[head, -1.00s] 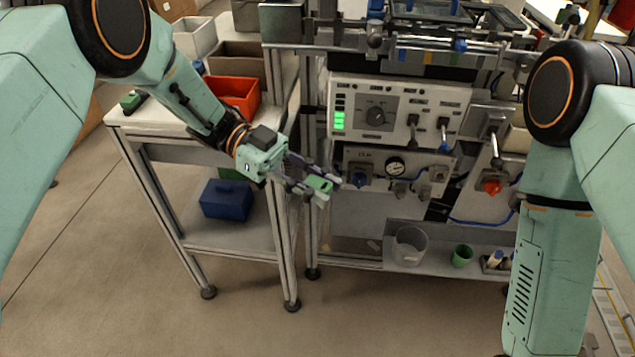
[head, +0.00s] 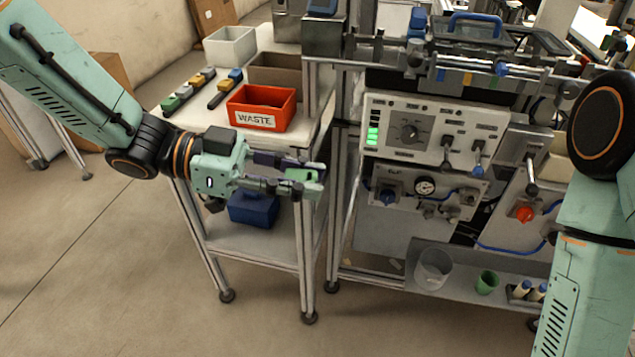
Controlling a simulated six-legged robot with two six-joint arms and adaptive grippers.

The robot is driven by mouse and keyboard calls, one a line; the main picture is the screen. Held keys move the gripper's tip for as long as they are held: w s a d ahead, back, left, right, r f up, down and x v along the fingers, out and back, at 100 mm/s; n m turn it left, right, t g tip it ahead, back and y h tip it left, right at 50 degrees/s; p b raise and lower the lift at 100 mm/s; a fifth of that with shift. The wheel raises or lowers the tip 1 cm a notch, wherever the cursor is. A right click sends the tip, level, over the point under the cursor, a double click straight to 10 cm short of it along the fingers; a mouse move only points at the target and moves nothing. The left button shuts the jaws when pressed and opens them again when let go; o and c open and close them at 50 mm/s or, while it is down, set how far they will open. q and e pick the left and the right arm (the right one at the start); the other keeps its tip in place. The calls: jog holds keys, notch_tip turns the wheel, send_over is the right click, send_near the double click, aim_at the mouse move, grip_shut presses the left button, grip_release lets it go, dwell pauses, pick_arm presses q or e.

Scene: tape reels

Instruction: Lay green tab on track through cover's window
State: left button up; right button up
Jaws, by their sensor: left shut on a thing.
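My left gripper (head: 306,183) is shut on the small green tab (head: 300,175), holding it in the air in front of the side table's right edge, left of the control panel. Only part of the tab shows between the fingers. A dark cover-like part with a blue handle (head: 474,24) is at the top of the machine. A metal rail (head: 455,62) with blue and yellow pieces runs in front of it. I cannot make out a window in the cover or which part is the track. My right arm is at the right edge; its gripper is not in view.
The side table (head: 205,125) carries a red WASTE bin (head: 262,108), a grey box (head: 230,46) and rows of coloured blocks (head: 190,90). The control panel (head: 420,128) has protruding knobs and levers. A clear cup (head: 433,268) and a green cup (head: 487,282) stand low down.

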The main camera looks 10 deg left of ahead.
pick_arm(q)
jog(key=shift+s+a+r+n+t, duration=0.55)
jog(key=shift+a+r+n+t, duration=0.15)
jog(key=shift+r+t, duration=0.2)
jog(key=shift+y, duration=0.3)
jog(key=shift+w+a+f, duration=0.1)
jog(key=shift+w+f, duration=0.05)
jog(key=shift+w, duration=0.15)
jog(key=a+f+n+t+y, duration=0.1)
jog(key=a+f+n+t, duration=0.1)
jog(key=f, duration=0.4)
jog(key=w+a+f+n+t+y, duration=0.1)
jog(key=a+f+n+t, duration=0.1)
jog(key=a+f+t, duration=0.2)
jog(key=shift+w+a+f+n+y, duration=0.2)
jog(key=shift+a+f+n+y, duration=0.15)
jog(key=shift+a+f, duration=0.5)
